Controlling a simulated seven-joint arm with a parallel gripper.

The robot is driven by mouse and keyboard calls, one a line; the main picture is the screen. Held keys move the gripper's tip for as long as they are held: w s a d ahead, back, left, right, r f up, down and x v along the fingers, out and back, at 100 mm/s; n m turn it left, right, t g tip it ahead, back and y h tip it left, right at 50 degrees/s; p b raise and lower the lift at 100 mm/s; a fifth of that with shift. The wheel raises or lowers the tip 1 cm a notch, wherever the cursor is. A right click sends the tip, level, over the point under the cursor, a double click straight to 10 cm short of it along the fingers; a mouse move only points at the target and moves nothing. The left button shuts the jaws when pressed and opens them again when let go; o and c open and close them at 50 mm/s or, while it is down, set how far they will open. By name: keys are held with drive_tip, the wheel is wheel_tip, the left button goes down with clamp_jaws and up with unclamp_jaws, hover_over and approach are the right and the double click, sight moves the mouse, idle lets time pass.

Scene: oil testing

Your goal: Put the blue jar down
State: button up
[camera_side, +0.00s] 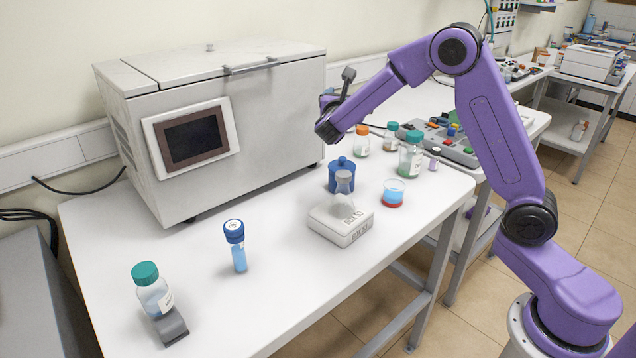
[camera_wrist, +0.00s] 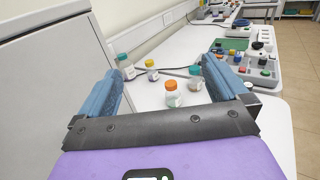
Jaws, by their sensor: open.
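The blue jar (camera_side: 336,179) stands upright with its lid on the white bench, in the side view. A flask (camera_side: 343,199) with a grey stopper stands in front of it and hides part of it. My gripper (camera_side: 327,103) is above the jar and a little to its left in the picture, clearly apart from it. In the wrist view my gripper (camera_wrist: 162,67) shows its two blue fingers spread wide with nothing between them. The jar cannot be made out in the wrist view.
The flask stands on a white box (camera_side: 345,235). A beaker (camera_side: 393,194) is to its right. A large grey machine (camera_side: 225,160) fills the back left. Several capped bottles (camera_side: 411,158) stand behind. A blue-capped tube (camera_side: 236,250) and teal-capped bottle (camera_side: 152,292) stand front left.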

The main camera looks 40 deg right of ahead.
drive_tip(key=s+a+f+n+t+y, duration=0.1)
drive_tip(key=s+a+n+t+y, duration=0.1)
drive_tip(key=s+n+t+y, duration=0.4)
drive_tip(key=s+a+f+n+t+y, duration=0.15)
drive_tip(key=s+y, duration=0.25)
drive_tip(key=s, duration=0.4)
wheel_tip(320, 180, down, 6)
drive_tip(key=w+a+r+n+y, duration=0.2)
drive_tip(key=w+a+n+y, duration=0.25)
drive_tip(key=w+a, duration=0.3)
drive_tip(key=s+a+f+m+h, duration=0.35)
drive_tip(key=s+a+h, duration=0.25)
drive_tip(key=a, duration=0.4)
drive_tip(key=s+d+m+g+h, duration=0.2)
drive_tip(key=s+d+m+g, duration=0.9)
drive_tip(key=s+m, duration=0.2)
drive_tip(key=s+a+m+g+y, duration=0.2)
drive_tip(key=s+m+g+y, duration=0.1)
drive_tip(key=s, duration=0.5)
drive_tip(key=s+a+m+g+y, duration=0.3)
drive_tip(key=s+y, duration=0.3)
drive_tip(key=s, duration=0.2)
drive_tip(key=shift+s+a+f+m, duration=0.3)
drive_tip(key=shift+f+m, duration=0.15)
drive_tip(key=shift+m, duration=0.2)
